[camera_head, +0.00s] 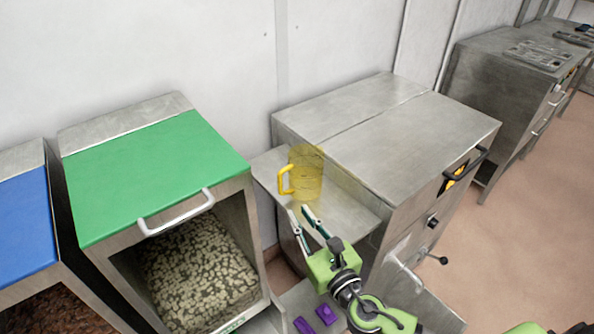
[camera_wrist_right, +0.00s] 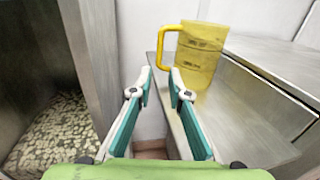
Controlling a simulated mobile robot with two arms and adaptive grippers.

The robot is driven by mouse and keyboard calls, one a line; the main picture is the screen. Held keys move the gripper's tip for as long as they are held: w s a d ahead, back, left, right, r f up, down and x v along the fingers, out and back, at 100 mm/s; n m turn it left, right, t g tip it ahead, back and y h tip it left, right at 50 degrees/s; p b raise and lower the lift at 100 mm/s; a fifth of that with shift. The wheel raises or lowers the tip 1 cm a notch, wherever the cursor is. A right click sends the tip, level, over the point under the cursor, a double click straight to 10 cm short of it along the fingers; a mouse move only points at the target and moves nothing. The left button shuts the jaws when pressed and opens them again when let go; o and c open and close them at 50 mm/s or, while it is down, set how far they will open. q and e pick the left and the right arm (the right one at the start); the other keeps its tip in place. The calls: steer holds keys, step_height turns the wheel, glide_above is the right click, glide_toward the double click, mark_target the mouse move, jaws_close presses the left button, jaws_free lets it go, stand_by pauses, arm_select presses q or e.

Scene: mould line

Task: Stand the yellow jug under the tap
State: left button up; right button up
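The translucent yellow jug (camera_head: 309,176) stands upright on a low steel side shelf (camera_head: 345,213) against the steel cabinet. Its handle points left toward the green-lidded bin. It also shows in the right wrist view (camera_wrist_right: 203,58), upper right, handle on its left. My right gripper (camera_head: 299,209) is open and empty, just in front of the jug and below its handle. In the right wrist view its fingers (camera_wrist_right: 160,74) are apart, with the jug beyond and right of them. I cannot clearly make out a tap. My left gripper is not in view.
A green-lidded bin (camera_head: 150,170) with pale lumpy contents stands left, a blue-lidded one (camera_head: 25,225) beyond it. The steel cabinet (camera_head: 410,140) with black handles stands right of the shelf. Purple pieces (camera_head: 326,315) lie low in front. Open floor is at right.

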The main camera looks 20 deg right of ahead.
mark_target(282, 186)
steer(key=w, duration=0.4)
steer(key=w+a+p, duration=0.1)
steer(key=w, duration=0.1)
steer(key=shift+w+r, duration=0.15)
steer(key=shift+w, duration=0.3)
steer(key=w, duration=0.2)
steer(key=w+p, duration=0.1)
steer(key=w, duration=0.1)
steer(key=shift+w+a+r, duration=0.1)
steer(key=shift+a+r, duration=0.15)
steer(key=shift+a, duration=0.1)
steer(key=shift+w+a+f, duration=0.1)
steer(key=shift+w, duration=0.3)
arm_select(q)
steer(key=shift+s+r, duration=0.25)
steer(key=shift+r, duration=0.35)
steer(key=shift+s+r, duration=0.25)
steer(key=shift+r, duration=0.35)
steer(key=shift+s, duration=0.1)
arm_select(e)
steer(key=shift+s, duration=0.1)
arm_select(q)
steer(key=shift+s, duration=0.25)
arm_select(e)
jaws_close()
